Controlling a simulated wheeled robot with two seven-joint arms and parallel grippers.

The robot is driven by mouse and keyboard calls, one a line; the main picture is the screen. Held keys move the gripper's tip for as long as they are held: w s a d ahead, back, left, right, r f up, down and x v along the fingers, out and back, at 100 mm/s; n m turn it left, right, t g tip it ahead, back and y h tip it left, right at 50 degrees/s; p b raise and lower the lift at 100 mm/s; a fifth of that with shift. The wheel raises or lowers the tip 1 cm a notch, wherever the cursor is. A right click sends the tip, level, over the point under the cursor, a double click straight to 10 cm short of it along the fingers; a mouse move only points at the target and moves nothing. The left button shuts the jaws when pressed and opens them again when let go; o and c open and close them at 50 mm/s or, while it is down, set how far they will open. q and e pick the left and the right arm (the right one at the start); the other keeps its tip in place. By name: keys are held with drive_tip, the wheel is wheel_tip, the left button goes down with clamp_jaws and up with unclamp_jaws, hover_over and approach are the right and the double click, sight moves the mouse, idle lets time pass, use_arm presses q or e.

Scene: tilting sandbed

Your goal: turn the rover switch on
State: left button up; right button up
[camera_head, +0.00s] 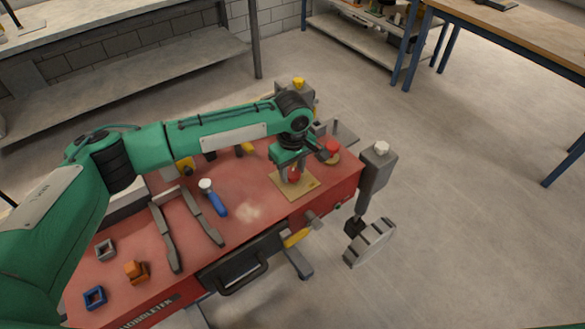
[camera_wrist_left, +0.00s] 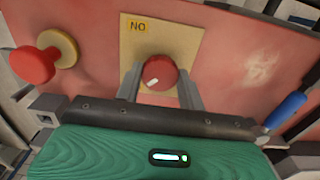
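The rover switch is a red round knob (camera_wrist_left: 160,72) with a white mark, on a yellow plate (camera_wrist_left: 188,36) on the red deck. The label on the plate (camera_wrist_left: 137,26) looks like ON seen upside down. The white mark sits at the knob's lower left in the left wrist view, away from the label. My left gripper (camera_head: 294,177) points down over the plate (camera_head: 277,186), with one finger on each side of the knob. The fingertips look close against the knob; I cannot tell whether they press on it. My right gripper is out of view.
Another red knob on a yellow base (camera_head: 332,149) stands near the plate, beside my left gripper. A blue-handled tool (camera_head: 216,204), grey bars (camera_head: 165,240) and small blocks (camera_head: 137,272) lie farther left on the deck. A grey post (camera_head: 377,172) rises at the deck's right end.

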use_arm(q)
drive_tip(key=shift+r+m+p, duration=0.2)
drive_tip(key=shift+m+p, duration=0.4)
drive_tip(key=shift+p, duration=0.4)
drive_tip(key=m+p, duration=0.3)
drive_tip(key=shift+s+p, duration=0.1)
drive_tip(key=shift+p, duration=0.3)
drive_tip(key=m+p, duration=0.3)
drive_tip(key=m, duration=0.1)
drive_tip(key=shift+m, duration=0.4)
drive_tip(key=m+p, duration=0.2)
drive_tip(key=m, duration=0.2)
drive_tip(key=shift+f+m+p, duration=0.1)
drive_tip(key=shift+m+p, duration=0.2)
drive_tip(key=m+p, duration=0.1)
drive_tip(key=m, duration=0.2)
drive_tip(key=shift+m, duration=0.4)
drive_tip(key=shift+f+m, duration=0.1)
drive_tip(key=shift+m, duration=0.3)
